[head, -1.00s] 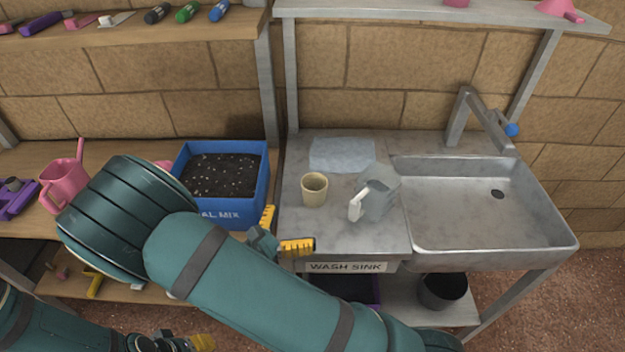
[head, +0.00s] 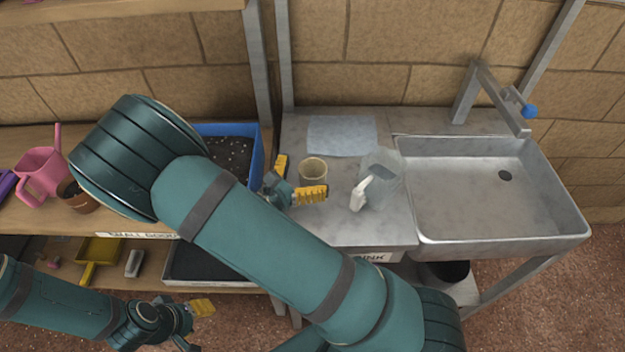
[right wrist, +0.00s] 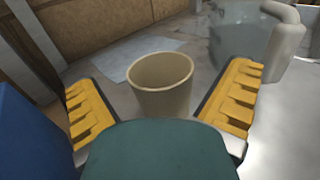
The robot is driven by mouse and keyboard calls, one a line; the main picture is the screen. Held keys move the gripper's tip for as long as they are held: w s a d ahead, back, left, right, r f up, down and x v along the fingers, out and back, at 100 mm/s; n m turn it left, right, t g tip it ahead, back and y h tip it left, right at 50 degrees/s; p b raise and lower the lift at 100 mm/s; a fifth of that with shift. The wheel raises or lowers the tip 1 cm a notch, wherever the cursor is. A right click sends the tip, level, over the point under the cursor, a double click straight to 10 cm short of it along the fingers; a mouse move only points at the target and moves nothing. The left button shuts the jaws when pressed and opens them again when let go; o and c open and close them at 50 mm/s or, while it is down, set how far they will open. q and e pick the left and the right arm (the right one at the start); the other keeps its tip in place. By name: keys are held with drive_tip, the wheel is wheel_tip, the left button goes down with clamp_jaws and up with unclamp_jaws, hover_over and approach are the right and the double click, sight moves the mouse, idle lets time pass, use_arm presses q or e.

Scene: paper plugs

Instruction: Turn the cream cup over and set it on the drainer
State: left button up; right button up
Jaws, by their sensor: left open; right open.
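The cream cup (head: 313,171) stands upright, mouth up, on the grey metal drainer (head: 345,226) left of the sink basin. Its front is partly hidden by my right gripper in the head view. My right gripper (head: 297,181) is open at the cup's near left side. In the right wrist view the cup (right wrist: 161,95) appears between the two yellow fingers of the right gripper (right wrist: 165,103), with visible gaps on both sides; its lower part is hidden by the green gripper body. My left gripper (head: 196,322) is open and empty, low at the left, away from the cup.
A translucent jug (head: 381,177) with a white handle stands close right of the cup. A pale blue cloth (head: 341,136) lies behind it. The sink basin (head: 480,190) and tap (head: 497,95) are to the right. A blue soil box (head: 257,157) stands left.

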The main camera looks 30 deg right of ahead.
drive_tip(key=shift+x, duration=1.1)
